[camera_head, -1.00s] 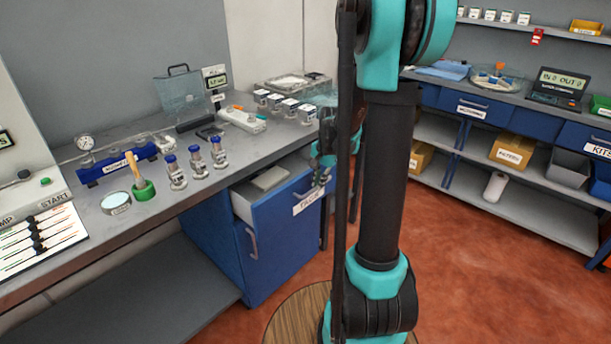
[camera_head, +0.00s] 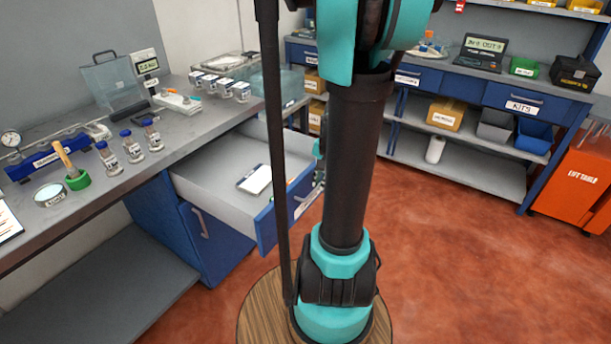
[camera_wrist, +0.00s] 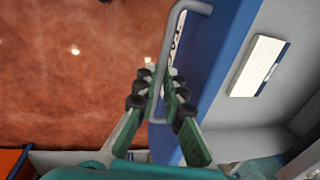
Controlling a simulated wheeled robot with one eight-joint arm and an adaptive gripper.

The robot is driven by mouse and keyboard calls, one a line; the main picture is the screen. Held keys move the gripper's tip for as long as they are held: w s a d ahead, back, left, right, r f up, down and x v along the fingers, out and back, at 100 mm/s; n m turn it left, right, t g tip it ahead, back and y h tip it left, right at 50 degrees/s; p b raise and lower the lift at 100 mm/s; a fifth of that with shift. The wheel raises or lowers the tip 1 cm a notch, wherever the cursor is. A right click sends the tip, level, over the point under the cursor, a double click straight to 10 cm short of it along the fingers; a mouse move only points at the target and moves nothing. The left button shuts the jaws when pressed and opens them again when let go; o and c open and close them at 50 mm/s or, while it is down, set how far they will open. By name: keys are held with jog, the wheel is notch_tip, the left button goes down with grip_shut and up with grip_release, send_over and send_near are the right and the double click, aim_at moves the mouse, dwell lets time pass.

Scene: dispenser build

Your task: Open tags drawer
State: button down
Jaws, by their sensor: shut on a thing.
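The tags drawer (camera_head: 225,165) stands well out from the blue cabinet under the left bench. Its blue front panel (camera_head: 267,226) is partly hidden behind my arm in the head view. A white pad or block of tags (camera_head: 255,179) lies inside on the drawer floor; it also shows in the wrist view (camera_wrist: 258,66). In the wrist view my gripper (camera_wrist: 163,88) is shut on the metal drawer handle (camera_wrist: 170,45), with its fingers on both sides of the bar. In the head view the gripper is mostly hidden behind my arm.
A closed cabinet door (camera_head: 196,228) is below the drawer. A shelf unit (camera_head: 470,165) and an orange lift table (camera_head: 575,185) stand at the right. Red floor between is clear.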

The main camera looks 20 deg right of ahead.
jog(key=shift+s+d, duration=0.6)
jog(key=shift+s, duration=0.25)
jog(key=shift+s+d, duration=0.6)
jog(key=shift+s, duration=0.2)
jog(key=c, duration=1.6)
grip_release()
jog(key=shift+r, duration=0.1)
notch_tip(320, 180, up, 12)
jog(key=s+d, duration=0.1)
jog(key=s, duration=0.1)
jog(key=shift+d+f, duration=0.2)
